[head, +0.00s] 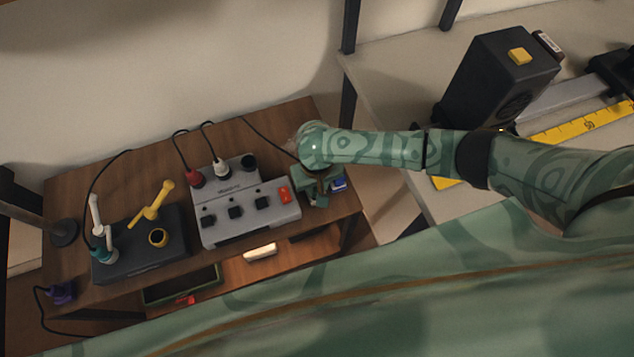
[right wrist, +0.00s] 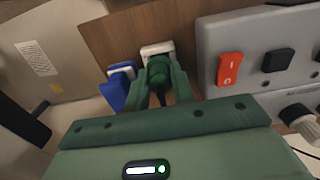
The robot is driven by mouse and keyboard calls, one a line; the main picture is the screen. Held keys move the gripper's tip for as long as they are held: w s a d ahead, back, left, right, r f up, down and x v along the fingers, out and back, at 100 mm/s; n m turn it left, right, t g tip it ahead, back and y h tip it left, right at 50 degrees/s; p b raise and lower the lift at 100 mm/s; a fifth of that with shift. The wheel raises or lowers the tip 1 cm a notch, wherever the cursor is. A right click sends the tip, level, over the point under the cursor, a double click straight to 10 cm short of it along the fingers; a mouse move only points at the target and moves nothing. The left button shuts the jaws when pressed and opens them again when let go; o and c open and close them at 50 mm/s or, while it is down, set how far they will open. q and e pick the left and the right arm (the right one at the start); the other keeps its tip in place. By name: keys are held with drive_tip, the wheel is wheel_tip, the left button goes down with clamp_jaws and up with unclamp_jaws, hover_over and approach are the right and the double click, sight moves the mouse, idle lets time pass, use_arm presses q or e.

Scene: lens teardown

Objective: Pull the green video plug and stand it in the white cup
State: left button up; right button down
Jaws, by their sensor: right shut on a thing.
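My right gripper (right wrist: 160,82) is shut on the green video plug (right wrist: 157,69), whose dark cord shows between the fingers. In the head view the right gripper (head: 320,190) is just right of the grey switch box (head: 245,208), and the plug cannot be made out there. A white rim, likely the white cup (right wrist: 157,48), shows right behind the plug in the wrist view. I cannot tell whether the plug is inside it or only in front of it. The box has a red plug (head: 194,178), a white plug (head: 221,168) and a dark round socket (head: 249,161). My left gripper is not in view.
A blue container (right wrist: 115,94) stands close left of the white rim in the wrist view. A black box (head: 140,255) with white and yellow pieces stands left on the wooden table (head: 285,125).

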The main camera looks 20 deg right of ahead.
drive_tip(key=shift+f, duration=0.55)
idle(0.4)
drive_tip(key=c, duration=1.1)
unclamp_jaws()
drive_tip(key=shift+r, duration=0.15)
wheel_tip(320, 180, up, 16)
drive_tip(key=p, duration=0.9)
